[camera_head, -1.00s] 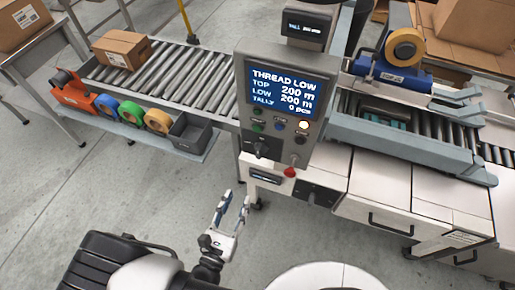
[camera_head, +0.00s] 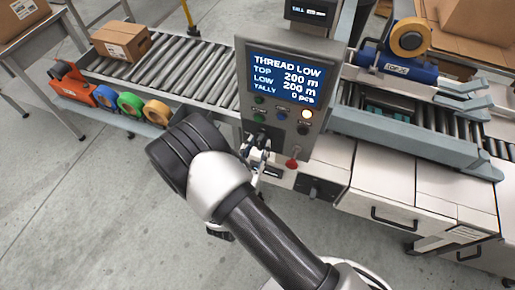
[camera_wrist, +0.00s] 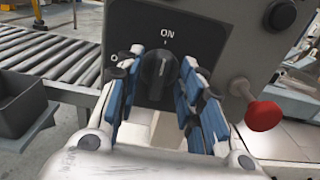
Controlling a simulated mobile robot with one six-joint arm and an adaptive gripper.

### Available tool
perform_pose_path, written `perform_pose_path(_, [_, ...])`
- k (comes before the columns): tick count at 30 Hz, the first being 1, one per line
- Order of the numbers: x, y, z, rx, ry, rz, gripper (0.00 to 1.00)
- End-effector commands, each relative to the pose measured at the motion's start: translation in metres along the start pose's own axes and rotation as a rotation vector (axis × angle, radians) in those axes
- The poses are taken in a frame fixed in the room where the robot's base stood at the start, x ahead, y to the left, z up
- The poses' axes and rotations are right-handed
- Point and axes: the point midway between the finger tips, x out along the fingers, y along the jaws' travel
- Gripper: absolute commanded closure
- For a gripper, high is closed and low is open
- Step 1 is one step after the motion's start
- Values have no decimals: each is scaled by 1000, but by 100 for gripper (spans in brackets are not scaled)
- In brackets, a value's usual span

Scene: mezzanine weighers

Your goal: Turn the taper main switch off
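The taper main switch is a black rotary knob (camera_wrist: 158,76) on a dark square plate, in the middle of the wrist view. "ON" is marked above it and "O" to its left. The knob's white pointer line stands upright, toward ON. My gripper (camera_wrist: 162,95) is open, with one blue-padded finger on each side of the knob in the picture. I cannot tell whether the pads touch it. In the head view my gripper (camera_head: 258,150) is at the lower left of the grey control panel (camera_head: 241,85), and my fingers and wrist cover most of the switch.
A red knob on a lever (camera_wrist: 263,115) stands out close to the right of my gripper. Several buttons and a lit lamp (camera_head: 306,114) sit above the switch. A grey bin (camera_wrist: 32,105) and a roller conveyor (camera_head: 160,70) lie to the left.

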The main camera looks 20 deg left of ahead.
Motion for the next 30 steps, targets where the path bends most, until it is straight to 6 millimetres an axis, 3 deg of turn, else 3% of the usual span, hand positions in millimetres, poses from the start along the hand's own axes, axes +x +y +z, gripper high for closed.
perform_pose_path(8, [1, 0, 0, 0, 0, 0, 66])
perform_pose_path(23, [1, 0, 0, 0, 0, 0, 99])
perform_pose_path(30, [1, 0, 0, -2, 1, -1, 100])
